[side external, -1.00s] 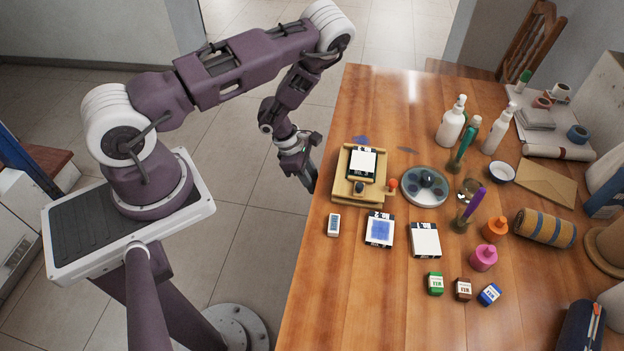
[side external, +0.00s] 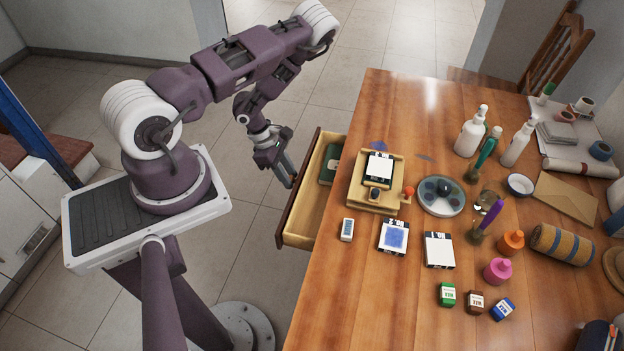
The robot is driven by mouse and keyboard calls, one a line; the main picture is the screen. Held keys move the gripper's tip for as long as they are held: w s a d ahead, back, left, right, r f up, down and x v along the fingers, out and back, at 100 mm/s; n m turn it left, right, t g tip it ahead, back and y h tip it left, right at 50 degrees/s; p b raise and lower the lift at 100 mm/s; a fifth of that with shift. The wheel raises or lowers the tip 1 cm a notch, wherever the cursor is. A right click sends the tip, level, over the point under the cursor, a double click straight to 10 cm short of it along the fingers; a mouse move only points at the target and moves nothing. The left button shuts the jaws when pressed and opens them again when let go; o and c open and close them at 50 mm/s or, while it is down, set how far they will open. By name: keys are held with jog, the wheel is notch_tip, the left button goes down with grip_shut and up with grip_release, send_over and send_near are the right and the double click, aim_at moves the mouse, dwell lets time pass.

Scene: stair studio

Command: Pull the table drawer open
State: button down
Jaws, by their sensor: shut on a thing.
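The table drawer (side external: 322,209) stands partly out from the left edge of the wooden table (side external: 345,300). Its inside is pale wood, and a dark green object (side external: 329,165) lies in its far part. My gripper (side external: 289,178) is at the outer side of the drawer's dark front panel (side external: 297,200), with its fingers pointing down, and is shut on the drawer's handle there. The handle itself is hidden behind the fingers.
On the tabletop near the drawer stand a wooden press (side external: 376,185), a small white block (side external: 347,229) and printed cards (side external: 393,237). Bottles (side external: 470,132) and ink pots stand farther right.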

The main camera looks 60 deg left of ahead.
jog(key=s+a, duration=0.8)
jog(key=shift+s+a, duration=0.2)
jog(key=shift+a, duration=0.05)
jog(key=c, duration=1.1)
grip_release()
jog(key=shift+c, duration=0.2)
jog(key=shift+r, duration=0.1)
jog(key=v, duration=0.7)
